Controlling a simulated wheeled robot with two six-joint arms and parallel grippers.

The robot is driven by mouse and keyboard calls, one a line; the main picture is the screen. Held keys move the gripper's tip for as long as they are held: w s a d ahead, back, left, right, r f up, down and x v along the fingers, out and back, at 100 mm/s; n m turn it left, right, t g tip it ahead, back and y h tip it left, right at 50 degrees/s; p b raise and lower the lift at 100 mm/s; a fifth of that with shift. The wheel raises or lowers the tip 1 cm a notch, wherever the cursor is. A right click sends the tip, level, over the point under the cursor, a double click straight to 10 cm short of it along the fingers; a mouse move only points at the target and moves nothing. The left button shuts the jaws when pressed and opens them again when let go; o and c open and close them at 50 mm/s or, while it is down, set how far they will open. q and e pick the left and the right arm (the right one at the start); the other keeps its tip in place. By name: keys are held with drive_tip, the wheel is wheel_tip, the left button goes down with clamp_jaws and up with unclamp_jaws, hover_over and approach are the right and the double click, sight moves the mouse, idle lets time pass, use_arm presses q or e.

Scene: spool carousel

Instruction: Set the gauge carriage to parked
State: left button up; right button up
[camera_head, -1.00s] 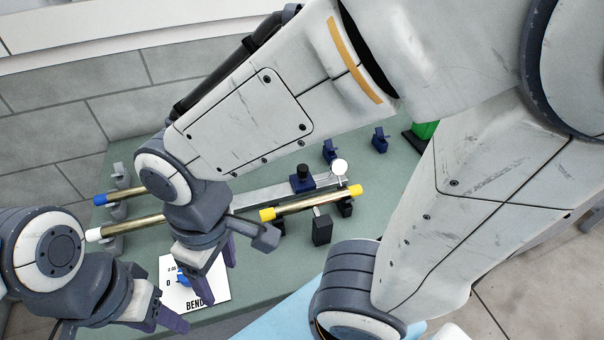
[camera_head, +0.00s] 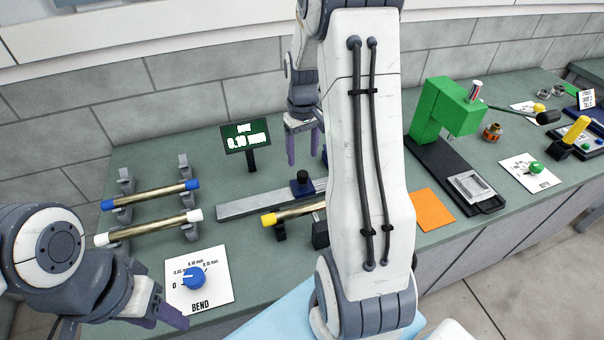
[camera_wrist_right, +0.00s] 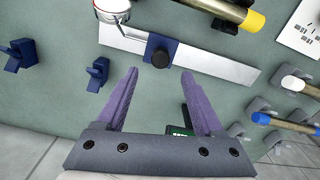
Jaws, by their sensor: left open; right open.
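The gauge carriage (camera_head: 301,187) is a blue block with a black knob on a grey flat rail (camera_head: 250,203). In the right wrist view the carriage (camera_wrist_right: 160,54) sits on the rail (camera_wrist_right: 215,64), just ahead of my fingers. A round silver gauge part (camera_wrist_right: 112,10) shows beside it; my arm hides it in the head view. My right gripper (camera_head: 303,148) is open and empty behind the rail; in the wrist view its fingers (camera_wrist_right: 160,75) are spread with the knob between and beyond them, apart from it. My left gripper (camera_head: 165,312) is open and empty at the front left.
A brass rod with a yellow end (camera_head: 290,215) lies on black supports before the rail. Blue-ended (camera_head: 155,192) and white-ended (camera_head: 150,227) rods rest on grey holders. A display (camera_head: 246,137) stands behind; a BEND dial card (camera_head: 215,290) lies in front. Two blue brackets (camera_wrist_right: 98,74) stand nearby.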

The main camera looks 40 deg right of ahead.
sight(302, 173)
wheel_tip(302, 173, down, 9)
drive_tip(key=shift+r+p, duration=0.1)
drive_tip(key=shift+p, duration=0.65)
clamp_jaws()
idle(0.9)
